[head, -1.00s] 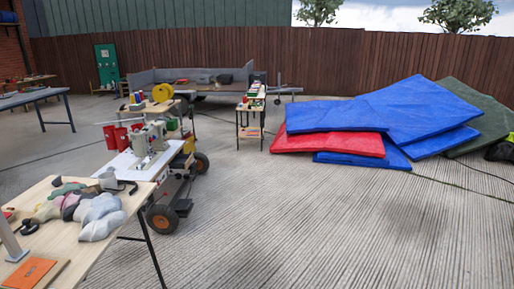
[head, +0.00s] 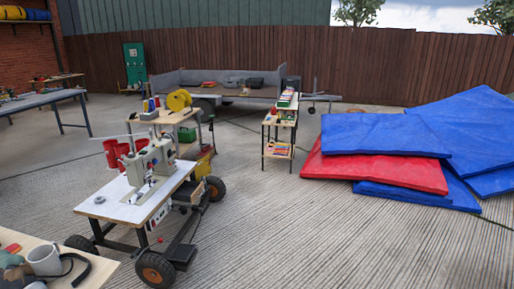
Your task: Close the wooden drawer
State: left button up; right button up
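I cannot make out a wooden drawer in the head view. A small wooden-topped table (head: 165,117) stands behind the sewing machine cart, with spools and a yellow reel on it; whether it has a drawer is too small to tell. A narrow shelf table (head: 281,119) with small items stands right of it. Neither of my grippers is in view.
A sewing machine (head: 152,165) sits on a wheeled cart (head: 110,203) at the left. A cluttered table corner (head: 85,277) is at the lower left. Blue mats (head: 375,133) and a red mat (head: 377,172) lie at the right. The concrete floor (head: 320,240) is clear at centre.

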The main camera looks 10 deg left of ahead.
aim_at(188, 192)
jog(key=i+u, duration=0.4)
jog(key=i, duration=0.45)
jog(key=i+l+u, duration=0.15)
jog(key=i+u, duration=0.2)
jog(key=i, duration=0.45)
jog(key=i+l+u, duration=0.3)
jog(key=i+l, duration=0.3)
jog(key=i, duration=0.05)
